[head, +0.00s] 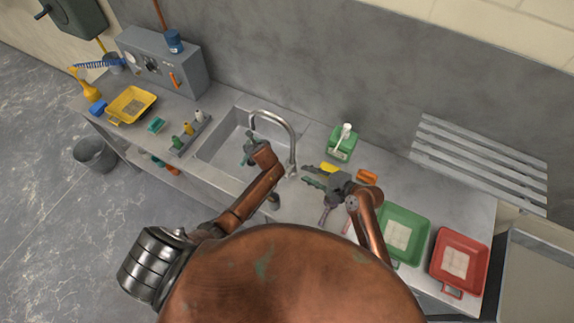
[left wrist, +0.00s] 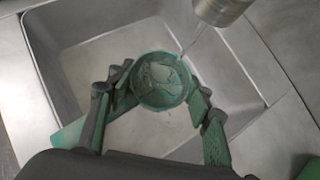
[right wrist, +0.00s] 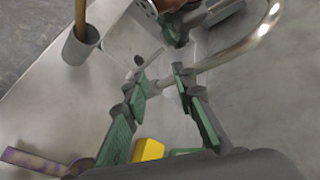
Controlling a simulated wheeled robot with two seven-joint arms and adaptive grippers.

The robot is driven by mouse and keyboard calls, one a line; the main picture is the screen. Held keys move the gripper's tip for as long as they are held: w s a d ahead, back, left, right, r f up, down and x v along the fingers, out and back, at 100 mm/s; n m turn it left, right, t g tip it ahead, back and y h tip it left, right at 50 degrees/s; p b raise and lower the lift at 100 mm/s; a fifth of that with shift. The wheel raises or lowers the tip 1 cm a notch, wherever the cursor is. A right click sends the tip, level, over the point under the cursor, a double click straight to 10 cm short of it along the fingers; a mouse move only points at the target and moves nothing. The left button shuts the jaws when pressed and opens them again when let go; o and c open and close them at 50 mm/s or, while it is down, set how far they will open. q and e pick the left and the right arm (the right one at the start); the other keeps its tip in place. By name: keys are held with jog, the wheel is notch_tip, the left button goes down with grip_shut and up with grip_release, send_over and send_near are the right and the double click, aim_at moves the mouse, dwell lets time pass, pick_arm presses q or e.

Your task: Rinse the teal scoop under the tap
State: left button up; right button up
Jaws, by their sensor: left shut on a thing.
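The teal scoop (left wrist: 160,82) is in my left gripper (left wrist: 155,100), its bowl facing the left wrist camera with pale grey streaks inside. The gripper is shut on it and holds it over the sink (left wrist: 75,65). The tap's spout end (left wrist: 220,8) is above the bowl at upper right, and a thin stream of water (left wrist: 190,45) runs down to the bowl's upper right rim. In the head view the left gripper (head: 251,150) is under the arched tap (head: 283,122); the scoop is mostly hidden there. My right gripper (right wrist: 162,82) is open and empty beside the tap base.
A green container (head: 342,150) with a white-handled tool, a yellow block (head: 328,167) and an orange object (head: 367,177) lie near my right gripper. Green (head: 418,228) and red (head: 478,256) tubs stand at right. A yellow tub (head: 120,112) stands left of the sink.

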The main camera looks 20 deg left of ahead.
jog(key=w+a+f+m, duration=0.1)
jog(key=a+f+m, duration=0.1)
jog(key=a+m, duration=0.2)
jog(key=w+a+f+m, duration=0.1)
jog(key=a+f+m, duration=0.1)
jog(key=a+m, duration=0.2)
jog(key=w+a+f+m, duration=0.1)
jog(key=a+f+m, duration=0.1)
jog(key=a+m, duration=0.2)
jog(key=shift+w+a+f+t+y, duration=0.3)
jog(key=shift+w+a+y, duration=0.1)
jog(key=shift+a, duration=0.2)
grip_shut()
dwell(0.5)
